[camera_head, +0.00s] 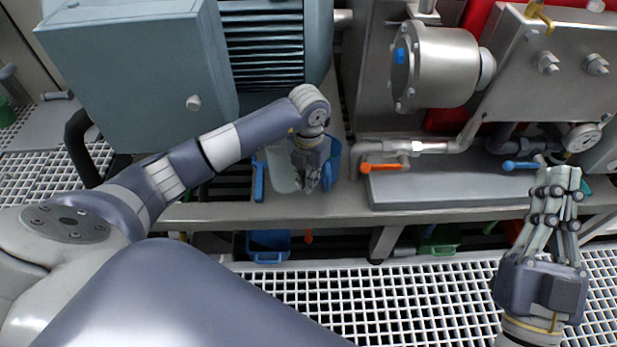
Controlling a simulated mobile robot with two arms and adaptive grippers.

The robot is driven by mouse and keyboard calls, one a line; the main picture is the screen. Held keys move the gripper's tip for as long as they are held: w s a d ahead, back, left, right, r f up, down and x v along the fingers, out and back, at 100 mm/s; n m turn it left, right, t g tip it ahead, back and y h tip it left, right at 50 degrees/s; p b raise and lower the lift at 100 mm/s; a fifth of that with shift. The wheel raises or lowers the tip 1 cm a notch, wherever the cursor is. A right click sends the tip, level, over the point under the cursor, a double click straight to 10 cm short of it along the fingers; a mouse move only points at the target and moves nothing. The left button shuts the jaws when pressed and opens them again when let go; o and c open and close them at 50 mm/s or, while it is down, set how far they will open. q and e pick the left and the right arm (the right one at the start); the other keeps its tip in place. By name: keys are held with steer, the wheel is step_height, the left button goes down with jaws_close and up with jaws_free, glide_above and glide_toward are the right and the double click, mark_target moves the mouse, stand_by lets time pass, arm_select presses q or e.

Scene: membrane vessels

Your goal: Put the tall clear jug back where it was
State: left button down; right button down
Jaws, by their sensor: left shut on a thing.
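The tall clear jug (281,170) is a pale, see-through vessel in the upper middle of the head view, at the ledge below the blue-grey motor. My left gripper (308,183) points down at its right side and is shut on it. The gripper hides part of the jug, and I cannot tell whether its base touches a surface. Blue parts show on both sides of the jug. My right gripper (562,180) is at the right, in front of the bench, away from the jug; its finger gap is unclear.
A grey steel bench (430,190) carries pipes, an orange-handled valve (385,167) and a blue-handled valve (521,165) right of the jug. A blue bin (268,246) and a green bin (440,240) sit below. White grating (390,300) covers the floor in front.

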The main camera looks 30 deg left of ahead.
arm_select(q)
steer(key=c, duration=1.7)
jaws_free()
